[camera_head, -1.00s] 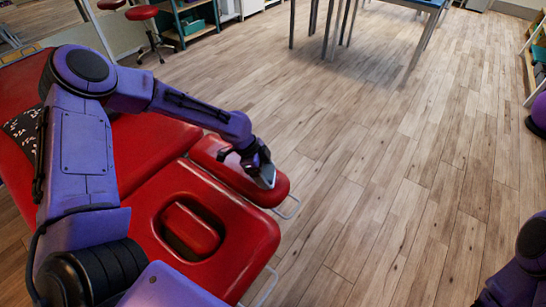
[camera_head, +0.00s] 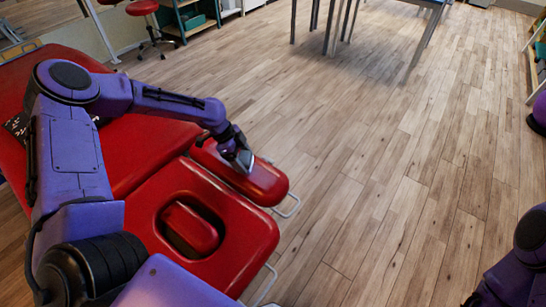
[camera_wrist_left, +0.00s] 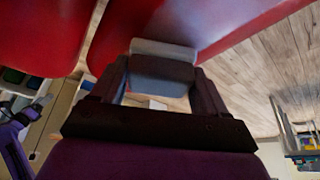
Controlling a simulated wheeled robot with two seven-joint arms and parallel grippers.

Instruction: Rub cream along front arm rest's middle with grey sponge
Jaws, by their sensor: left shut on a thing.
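The front arm rest (camera_head: 263,182) is a red padded piece at the front side of the red treatment table. My left gripper (camera_head: 241,157) is over the arm rest, near its middle, shut on the grey sponge (camera_head: 245,161). In the left wrist view the grey sponge (camera_wrist_left: 162,68) sits between the two fingers, its far edge against or very close to the red padding (camera_wrist_left: 210,20). I cannot make out any cream. My right arm shows at the lower right edge; its gripper is out of the picture.
The red headrest section (camera_head: 250,232) with its face opening and loose red pad (camera_head: 190,228) lies nearer to me. A red stool (camera_head: 143,8) and a shelf (camera_head: 190,22) stand at the back left. The wooden floor (camera_head: 390,170) to the right is clear.

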